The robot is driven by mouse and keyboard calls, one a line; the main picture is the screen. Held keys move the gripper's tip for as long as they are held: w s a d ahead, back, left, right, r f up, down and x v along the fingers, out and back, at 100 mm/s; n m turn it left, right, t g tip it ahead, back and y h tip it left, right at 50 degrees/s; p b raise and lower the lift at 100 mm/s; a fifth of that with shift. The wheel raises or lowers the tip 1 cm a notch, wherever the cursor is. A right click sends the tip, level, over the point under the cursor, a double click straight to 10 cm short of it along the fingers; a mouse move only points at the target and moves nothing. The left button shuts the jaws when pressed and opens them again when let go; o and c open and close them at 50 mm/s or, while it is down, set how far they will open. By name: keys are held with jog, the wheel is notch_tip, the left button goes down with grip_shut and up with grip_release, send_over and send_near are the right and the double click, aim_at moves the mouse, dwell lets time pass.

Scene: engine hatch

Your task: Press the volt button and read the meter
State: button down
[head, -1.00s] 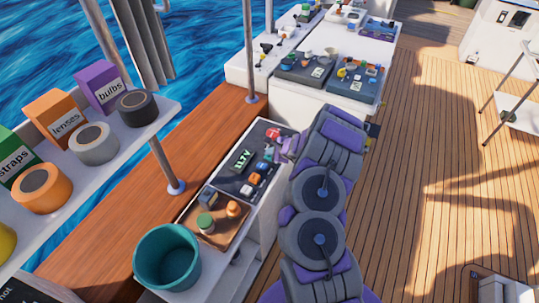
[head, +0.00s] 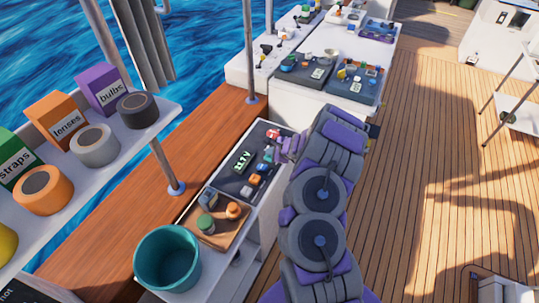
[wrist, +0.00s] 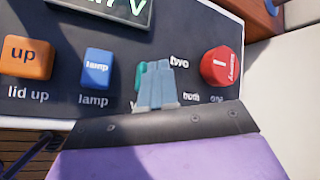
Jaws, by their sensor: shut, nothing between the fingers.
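The dark control panel (head: 236,184) lies on the white counter. Its meter (head: 242,160) shows green digits that look like 11.7 V; in the wrist view only the end of the meter (wrist: 120,10), "7 V", shows. A teal button (wrist: 141,76) is mostly hidden behind my gripper (wrist: 155,66). Its label is covered except for what looks like a "V". My gripper's fingers are shut and empty, right over this button; I cannot tell whether they press it. In the head view my arm hides most of the gripper (head: 277,150).
The blue lamp button (wrist: 97,68) and orange lid up button (wrist: 26,58) sit left of the fingers, a red knob (wrist: 220,66) to the right. A wooden tray (head: 222,240) and teal bucket (head: 167,262) stand nearer.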

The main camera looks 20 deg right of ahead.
jog(key=shift+r, duration=0.7)
jog(key=shift+r+p, duration=1.75)
jog(key=shift+r, duration=0.8)
